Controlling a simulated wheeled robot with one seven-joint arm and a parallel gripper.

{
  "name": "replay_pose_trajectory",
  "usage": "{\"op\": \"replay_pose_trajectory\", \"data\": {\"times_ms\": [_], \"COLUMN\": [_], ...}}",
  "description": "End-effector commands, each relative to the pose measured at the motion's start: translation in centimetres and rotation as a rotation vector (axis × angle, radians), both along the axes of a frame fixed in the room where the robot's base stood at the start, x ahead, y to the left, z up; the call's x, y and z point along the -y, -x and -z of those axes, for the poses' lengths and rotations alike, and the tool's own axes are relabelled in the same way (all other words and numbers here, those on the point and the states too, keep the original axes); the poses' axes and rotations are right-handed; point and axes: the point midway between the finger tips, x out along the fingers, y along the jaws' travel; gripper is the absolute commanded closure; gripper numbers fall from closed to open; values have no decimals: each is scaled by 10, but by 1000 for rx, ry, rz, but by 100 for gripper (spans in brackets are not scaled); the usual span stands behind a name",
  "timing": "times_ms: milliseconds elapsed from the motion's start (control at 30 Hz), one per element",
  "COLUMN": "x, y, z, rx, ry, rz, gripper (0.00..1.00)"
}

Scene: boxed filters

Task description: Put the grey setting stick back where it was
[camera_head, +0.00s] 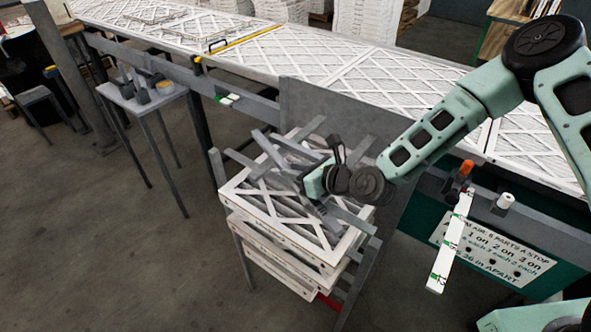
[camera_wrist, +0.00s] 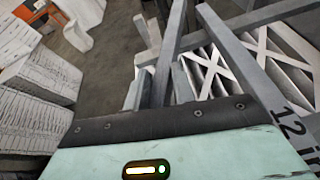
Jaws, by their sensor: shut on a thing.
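My gripper (camera_head: 322,176) is low over a rack of stacked white-framed boxed filters (camera_head: 290,232). Several loose grey sticks (camera_head: 271,152) lie crossed on top of the stack. My gripper is shut on a grey stick, which I take to be the grey setting stick. In the wrist view, a grey stick (camera_wrist: 168,55) runs up and away from the gripper's edge. Another grey bar (camera_wrist: 240,60) slants beside it over the filters.
A long conveyor (camera_head: 300,55) covered with white filters runs behind the rack. A grey panel (camera_head: 325,112) stands between them. A small grey table (camera_head: 145,97) with dark items is at left. A marked white strip (camera_head: 450,243) hangs at right.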

Motion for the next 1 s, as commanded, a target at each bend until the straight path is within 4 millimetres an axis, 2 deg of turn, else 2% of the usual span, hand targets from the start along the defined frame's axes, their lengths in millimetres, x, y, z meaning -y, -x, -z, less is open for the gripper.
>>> {"op": "replay_pose_trajectory", "data": {"times_ms": [567, 600, 667, 1000], "x": [0, 0, 0, 2], "y": [0, 0, 0, 1], "z": [9, 8, 8, 8], "rx": [1, 1, 1, -1], "ry": [-1, -1, -1, 0], "rz": [0, 0, 0, 0], "gripper": [100, 66, 50, 49]}}
